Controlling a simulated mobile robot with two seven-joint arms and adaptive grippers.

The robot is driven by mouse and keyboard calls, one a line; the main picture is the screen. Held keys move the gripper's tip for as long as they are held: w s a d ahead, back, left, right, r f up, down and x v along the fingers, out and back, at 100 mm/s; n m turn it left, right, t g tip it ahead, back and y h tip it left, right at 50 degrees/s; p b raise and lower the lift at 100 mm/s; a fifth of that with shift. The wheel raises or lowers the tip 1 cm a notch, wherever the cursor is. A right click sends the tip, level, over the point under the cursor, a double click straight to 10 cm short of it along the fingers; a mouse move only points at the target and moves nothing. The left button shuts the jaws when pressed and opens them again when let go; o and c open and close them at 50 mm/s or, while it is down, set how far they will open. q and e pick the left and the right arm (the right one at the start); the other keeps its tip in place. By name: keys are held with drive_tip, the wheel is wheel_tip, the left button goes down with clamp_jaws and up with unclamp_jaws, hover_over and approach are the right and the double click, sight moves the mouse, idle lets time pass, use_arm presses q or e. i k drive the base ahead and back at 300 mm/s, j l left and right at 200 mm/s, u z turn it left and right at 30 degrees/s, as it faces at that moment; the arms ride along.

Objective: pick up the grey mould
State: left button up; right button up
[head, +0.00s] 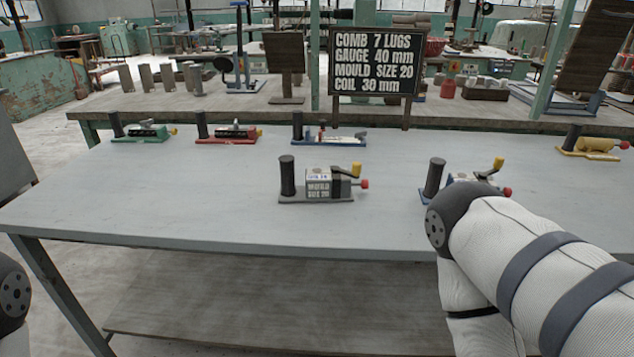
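The grey mould (318,187) stands upright near the middle of the table, towards its front edge. It has a grey base, a dark post at its left end, a block lettered "MOULD SIZE 20", a yellow lever and a red knob at the right. Nothing touches it. Neither gripper is in view. A part of my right arm fills the lower right, and a part of my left arm shows at the lower left edge.
On the grey table (180,205) stand green (145,131), red (230,133), blue (328,138) and yellow (595,146) moulds at the back. Another blue-based mould (433,178) is partly hidden by my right arm. A lettered board (377,66) stands behind. Table left of the grey mould is clear.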

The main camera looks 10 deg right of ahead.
sight(322, 185)
drive_tip(key=k+l, duration=0.5)
drive_tip(key=l, duration=0.15)
drive_tip(key=k+l+z, duration=0.1)
drive_tip(key=k+l, duration=0.4)
drive_tip(key=l, duration=0.15)
